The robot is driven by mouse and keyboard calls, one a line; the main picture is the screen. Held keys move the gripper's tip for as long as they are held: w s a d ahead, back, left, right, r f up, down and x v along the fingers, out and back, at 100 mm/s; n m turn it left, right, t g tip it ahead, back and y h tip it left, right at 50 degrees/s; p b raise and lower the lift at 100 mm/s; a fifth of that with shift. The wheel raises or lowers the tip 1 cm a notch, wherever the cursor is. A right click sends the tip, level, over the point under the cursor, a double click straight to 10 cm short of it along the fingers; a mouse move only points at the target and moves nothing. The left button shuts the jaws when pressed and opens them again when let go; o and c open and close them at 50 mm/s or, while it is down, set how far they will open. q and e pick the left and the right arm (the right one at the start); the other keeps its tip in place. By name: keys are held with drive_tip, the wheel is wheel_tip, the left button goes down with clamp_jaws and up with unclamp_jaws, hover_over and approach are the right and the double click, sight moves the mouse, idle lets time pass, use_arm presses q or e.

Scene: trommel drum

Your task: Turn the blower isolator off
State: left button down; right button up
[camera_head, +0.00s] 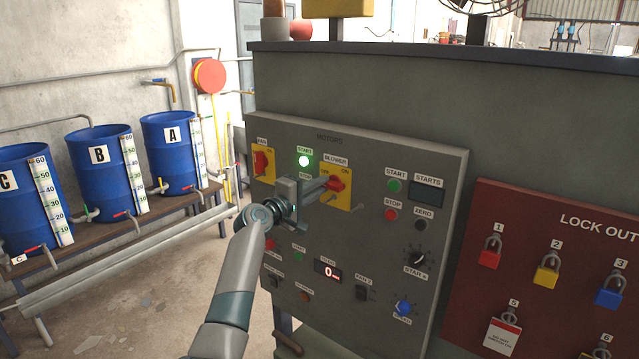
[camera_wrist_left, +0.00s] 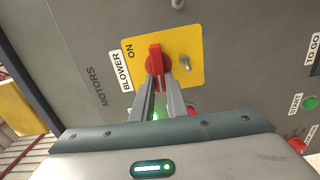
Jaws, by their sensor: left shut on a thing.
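The blower isolator is a red handle (camera_head: 335,184) on a yellow plate (camera_head: 343,200) under the BLOWER label, on the grey MOTORS panel. The plate carries ON and OFF marks. My left gripper (camera_head: 326,186) reaches it from the left and is shut on the handle. In the left wrist view the red handle (camera_wrist_left: 155,65) sits at the tips of the two fingers (camera_wrist_left: 160,88), in line with them, with the ON mark to its upper left. A bare metal peg (camera_wrist_left: 184,62) stands beside it on the plate. My right gripper is not in view.
A lit green START lamp (camera_head: 304,161) and another red isolator (camera_head: 261,161) on yellow are left of the blower. Buttons and knobs surround my left gripper. A red lockout board (camera_head: 530,240) with padlocks is at right; blue barrels (camera_head: 105,172) stand at left.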

use_arm(q)
drive_tip(key=shift+f+n, duration=0.15)
drive_tip(key=shift+n, duration=0.25)
drive_tip(key=c, duration=1.7)
unclamp_jaws()
drive_tip(key=shift+c, duration=0.2)
drive_tip(key=shift+a, duration=0.1)
drive_tip(key=shift+s, duration=0.15)
drive_tip(key=b+v, duration=0.5)
drive_tip(key=v, duration=1.2)
drive_tip(key=shift+a, duration=0.1)
